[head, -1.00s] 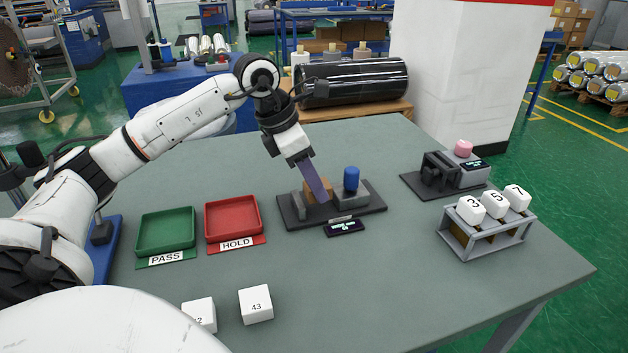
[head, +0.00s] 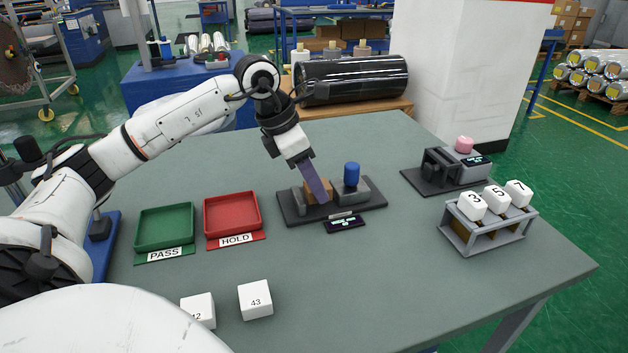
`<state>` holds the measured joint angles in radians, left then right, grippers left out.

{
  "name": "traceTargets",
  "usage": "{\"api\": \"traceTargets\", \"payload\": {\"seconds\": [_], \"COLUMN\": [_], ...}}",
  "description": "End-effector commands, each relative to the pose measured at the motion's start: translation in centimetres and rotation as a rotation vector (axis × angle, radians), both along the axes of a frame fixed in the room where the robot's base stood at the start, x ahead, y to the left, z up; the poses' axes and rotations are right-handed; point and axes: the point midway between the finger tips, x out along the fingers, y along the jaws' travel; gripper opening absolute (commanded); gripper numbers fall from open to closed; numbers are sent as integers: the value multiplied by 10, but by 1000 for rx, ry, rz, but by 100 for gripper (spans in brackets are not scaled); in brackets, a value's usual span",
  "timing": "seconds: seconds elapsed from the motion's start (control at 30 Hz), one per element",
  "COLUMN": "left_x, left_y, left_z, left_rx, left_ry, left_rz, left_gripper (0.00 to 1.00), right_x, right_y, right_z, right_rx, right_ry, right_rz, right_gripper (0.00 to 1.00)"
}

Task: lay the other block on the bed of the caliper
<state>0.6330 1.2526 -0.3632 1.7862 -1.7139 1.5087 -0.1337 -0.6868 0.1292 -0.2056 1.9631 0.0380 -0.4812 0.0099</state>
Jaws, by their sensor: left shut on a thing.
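A dark caliper (head: 372,206) with a blue knob (head: 351,174) stands in the middle of the table. A brown block (head: 322,186) sits between its grey uprights, on or just above the bed; my gripper partly hides it. My left gripper (head: 318,193) reaches down from the upper left with its purplish fingers at the block and is shut on it. A small display (head: 345,224) lies in front of the caliper, its text too small to read. My right gripper is not in view.
A green PASS tray (head: 165,230) and a red HOLD tray (head: 232,219) lie left. White cubes, one marked 43 (head: 255,300), lie in front. At right stand a rack (head: 488,233) with numbered cubes and a pink-knobbed device (head: 447,171). The table's front right is clear.

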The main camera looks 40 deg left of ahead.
Motion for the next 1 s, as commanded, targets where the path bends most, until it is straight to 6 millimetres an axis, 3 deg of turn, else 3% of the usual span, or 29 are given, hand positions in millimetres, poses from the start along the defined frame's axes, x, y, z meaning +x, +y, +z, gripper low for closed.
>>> {"api": "traceTargets", "payload": {"seconds": [0.3,0.57,0.6,0.7,1.0], "left_x": [0,0,0,0,0], "left_y": [0,0,0,0,0], "left_z": [-15,-15,-15,-15,-15], "left_rx": [0,0,0,0,0], "left_ry": [1,1,1,0,1], "left_rz": [0,0,0,0,0], "left_gripper": [12,12,37,54,56], "right_x": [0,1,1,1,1], "right_y": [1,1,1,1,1], "right_z": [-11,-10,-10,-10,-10], "right_rx": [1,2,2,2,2], "right_ry": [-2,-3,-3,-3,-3], "right_rz": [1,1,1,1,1], "right_gripper": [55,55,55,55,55]}}
